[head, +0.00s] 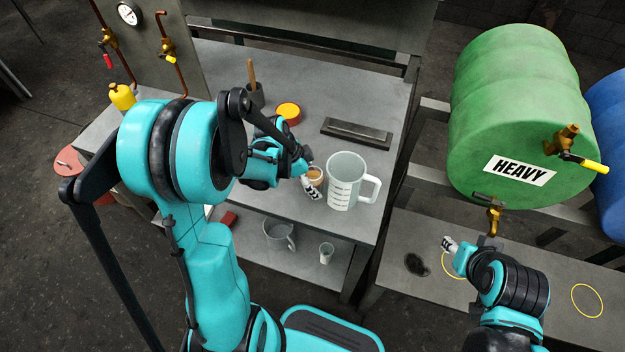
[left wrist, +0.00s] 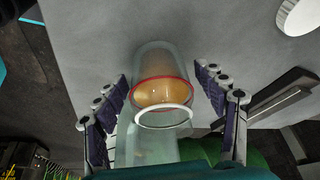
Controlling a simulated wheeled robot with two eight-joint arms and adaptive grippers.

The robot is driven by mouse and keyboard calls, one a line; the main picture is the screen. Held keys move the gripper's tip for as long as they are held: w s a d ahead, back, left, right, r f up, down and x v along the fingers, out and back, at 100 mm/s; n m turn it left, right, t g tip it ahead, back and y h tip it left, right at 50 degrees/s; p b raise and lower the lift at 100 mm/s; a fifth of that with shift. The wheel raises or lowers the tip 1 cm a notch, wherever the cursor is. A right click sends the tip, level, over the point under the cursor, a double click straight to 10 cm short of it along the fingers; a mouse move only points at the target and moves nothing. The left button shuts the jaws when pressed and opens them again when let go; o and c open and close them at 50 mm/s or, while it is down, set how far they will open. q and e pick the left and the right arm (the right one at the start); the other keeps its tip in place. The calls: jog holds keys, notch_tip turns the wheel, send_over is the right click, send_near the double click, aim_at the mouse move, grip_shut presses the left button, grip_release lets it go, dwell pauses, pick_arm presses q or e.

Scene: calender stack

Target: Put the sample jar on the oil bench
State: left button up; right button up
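The sample jar (head: 315,175) is a small clear jar with amber contents on the grey bench (head: 225,75), left of the big measuring jug. My left gripper (head: 308,183) is at the jar. In the left wrist view the jar (left wrist: 165,92) shows a red ring and a pale rim. The fingers of my left gripper (left wrist: 163,88) stand on both sides of it, with narrow gaps visible. My right gripper (head: 449,243) is over the lower right bench, below the green drum's tap; its opening is too small to judge.
The clear jug (head: 345,180) stands just right of the jar. A dark grey block (head: 356,133) and an orange-topped tin (head: 288,112) lie behind. The green drum (head: 515,110) marked HEAVY rests above the right bench (head: 420,290), which has a dark stain and yellow rings.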

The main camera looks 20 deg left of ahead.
pick_arm(q)
jog(key=shift+r, duration=0.1)
jog(key=shift+r, duration=0.25)
jog(key=p+v, duration=0.4)
jog(key=v, duration=0.7)
jog(key=s+d+r+n+t+y, duration=0.3)
jog(key=s+d+r+n, duration=0.4)
jog(key=s+n, duration=0.3)
jog(key=shift+s+r+n+t+y, duration=0.25)
jog(key=shift+r+n+t+y, duration=0.15)
jog(key=shift+r+n+t, duration=0.25)
jog(key=shift+f, duration=0.15)
